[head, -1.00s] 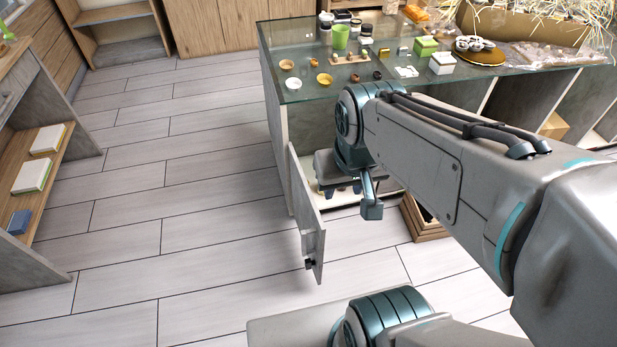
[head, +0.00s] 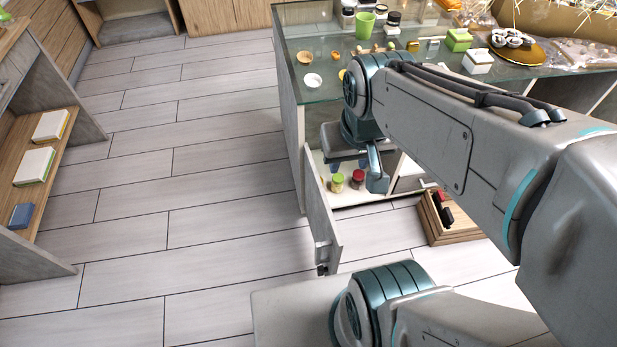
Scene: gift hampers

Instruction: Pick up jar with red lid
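The jar with a red lid (head: 358,179) stands upright on the white bottom shelf of the open cabinet under the glass counter. A jar with a green lid (head: 337,183) stands just to its left. My gripper (head: 352,160) is at the cabinet opening, above and close to the two jars in the picture. Part of my wrist overlaps the area right of the red-lidded jar. The fingertips are not clear, so I cannot tell whether they are open or touch anything.
The open cabinet door (head: 321,215) juts out left of the jars. A wooden crate (head: 450,228) with dark and red items stands on the floor to the right. The glass counter top (head: 300,45) overhangs the shelf. The floor at left is clear.

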